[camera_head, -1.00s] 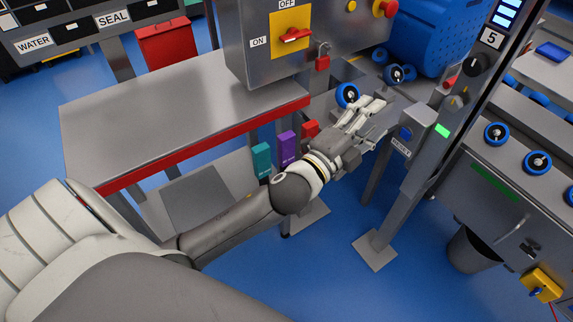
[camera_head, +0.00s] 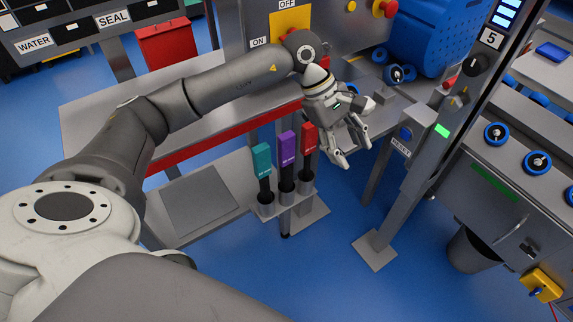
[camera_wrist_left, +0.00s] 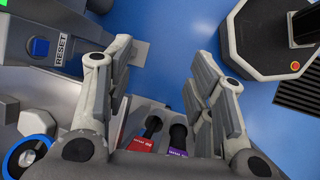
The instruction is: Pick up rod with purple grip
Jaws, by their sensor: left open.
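The rod with the purple grip (camera_head: 287,150) stands upright in a grey holder (camera_head: 272,212), between a teal-gripped rod (camera_head: 262,160) and a red-gripped rod (camera_head: 308,139). My left gripper (camera_head: 354,157) is open and empty, to the right of the red grip, with its fingers pointing down. In the left wrist view the left gripper (camera_wrist_left: 155,85) has its fingers spread. The purple grip (camera_wrist_left: 176,154) and the red grip (camera_wrist_left: 143,145) show low between them, partly cut off by the gripper body. The teal grip does not show there. My right gripper is not in view.
A metal bench (camera_head: 85,118) with a red front edge stands behind the holder. A post with a RESET button box (camera_head: 409,131) stands to the right of my left gripper. A black bin (camera_head: 473,250) is at the lower right. Blue floor lies clear in front of the holder.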

